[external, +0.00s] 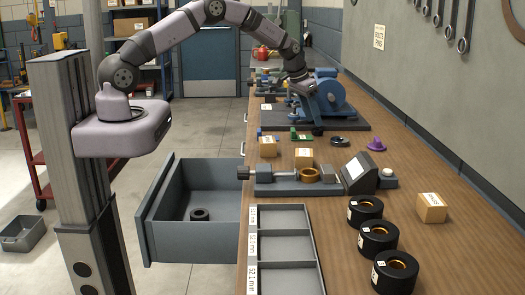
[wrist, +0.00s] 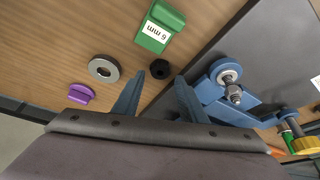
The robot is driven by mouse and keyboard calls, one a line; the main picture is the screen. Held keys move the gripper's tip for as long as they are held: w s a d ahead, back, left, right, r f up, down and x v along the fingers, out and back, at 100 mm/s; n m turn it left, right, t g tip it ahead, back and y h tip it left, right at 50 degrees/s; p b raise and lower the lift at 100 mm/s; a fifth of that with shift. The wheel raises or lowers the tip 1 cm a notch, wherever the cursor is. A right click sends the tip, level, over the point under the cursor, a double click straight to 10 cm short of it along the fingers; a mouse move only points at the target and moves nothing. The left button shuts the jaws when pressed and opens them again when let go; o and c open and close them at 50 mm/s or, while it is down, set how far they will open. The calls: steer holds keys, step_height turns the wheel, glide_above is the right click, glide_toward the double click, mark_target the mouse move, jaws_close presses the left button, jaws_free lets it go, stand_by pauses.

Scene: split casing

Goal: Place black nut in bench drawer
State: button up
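A small black nut (wrist: 160,68) lies on the wooden bench in the wrist view, just beyond and between my fingertips. My gripper (wrist: 159,82) is open, with its two blue fingers apart and nothing between them. In the external view my gripper is low over the far part of the bench, beside the blue casing (external: 333,97), which partly hides its outline. The grey-blue bench drawer (external: 161,215) is pulled open at the bench's left side. A dark ring-shaped part (external: 200,214) lies on its floor.
A green "6 mm" block (wrist: 160,27), a metal ring (wrist: 103,68) and a purple knob (wrist: 81,94) lie near the nut. Blue casing parts (wrist: 228,92) stand close at right. A vise (external: 285,186), grey tray (external: 285,246) and several black rings (external: 376,238) occupy the near bench.

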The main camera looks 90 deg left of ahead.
steer(key=b+v, duration=0.1)
steer(key=v, duration=0.7)
steer(key=shift+b, duration=0.4)
steer(key=shift+s+d+r, duration=0.1)
steer(key=shift+r, duration=0.05)
steer(key=s+d+f+m+g+h, duration=0.1)
steer(key=s+d, duration=0.6)
steer(key=d, duration=0.6)
steer(key=s+d+f+m+g, duration=0.1)
steer(key=s+d+m, duration=0.1)
steer(key=s+d, duration=0.6)
steer(key=d, duration=0.5)
steer(key=shift+s+g+h, duration=0.3)
steer(key=shift+s+h, duration=0.05)
steer(key=shift+h, duration=0.05)
steer(key=shift+m+g, duration=0.7)
steer(key=shift+m, duration=0.1)
steer(key=s+d+f, duration=0.1)
steer(key=s+d, duration=0.1)
steer(key=s, duration=0.2)
steer(key=s+d+f, duration=0.1)
steer(key=s, duration=0.3)
steer(key=s+d+f, duration=0.1)
steer(key=s+d, duration=0.1)
steer(key=s, duration=0.3)
steer(key=shift+d, duration=0.4)
steer(key=shift+c, duration=0.4)
steer(key=shift+w, duration=0.1)
